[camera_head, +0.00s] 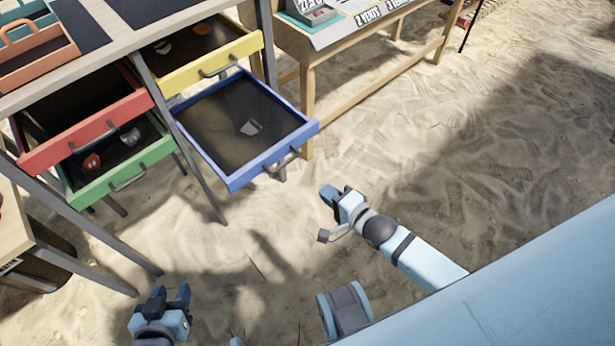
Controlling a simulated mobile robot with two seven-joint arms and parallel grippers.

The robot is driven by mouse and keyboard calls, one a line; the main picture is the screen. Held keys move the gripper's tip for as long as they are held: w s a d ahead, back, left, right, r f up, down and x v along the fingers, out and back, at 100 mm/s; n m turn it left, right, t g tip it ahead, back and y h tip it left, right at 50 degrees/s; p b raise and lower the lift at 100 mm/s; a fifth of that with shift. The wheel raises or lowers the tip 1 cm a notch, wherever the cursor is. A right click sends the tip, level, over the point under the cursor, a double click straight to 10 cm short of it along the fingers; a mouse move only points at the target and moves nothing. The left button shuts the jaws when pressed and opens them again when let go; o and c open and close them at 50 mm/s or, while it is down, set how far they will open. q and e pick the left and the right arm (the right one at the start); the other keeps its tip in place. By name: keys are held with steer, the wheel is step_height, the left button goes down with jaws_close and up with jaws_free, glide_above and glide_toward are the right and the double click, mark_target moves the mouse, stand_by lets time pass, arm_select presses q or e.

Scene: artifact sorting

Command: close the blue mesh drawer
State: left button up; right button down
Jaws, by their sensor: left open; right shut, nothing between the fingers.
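The blue mesh drawer (231,183) is pulled out from under the table, with a dark mesh bottom and a grey handle (283,165) on its front. My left gripper (172,295) is open and empty at the bottom left, well below the drawers. Nothing covers the blue drawer's front.
A yellow drawer (209,64), a red drawer (87,133) and a green drawer (119,174) also stand out from the table. Grey table legs (190,150) run between them. A wooden display table (308,110) stands behind right. Sand at right is clear.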

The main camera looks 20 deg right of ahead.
mark_target(287, 163)
arm_select(q)
steer(key=shift+w+d+t+b, duration=0.2)
steer(key=shift+t+b, duration=0.1)
steer(key=shift+b, duration=0.95)
arm_select(e)
steer(key=x, duration=1.3)
steer(key=shift+w+a, duration=0.15)
steer(key=shift+w, duration=0.2)
arm_select(q)
steer(key=shift+f, duration=0.1)
arm_select(e)
steer(key=shift+w, duration=0.1)
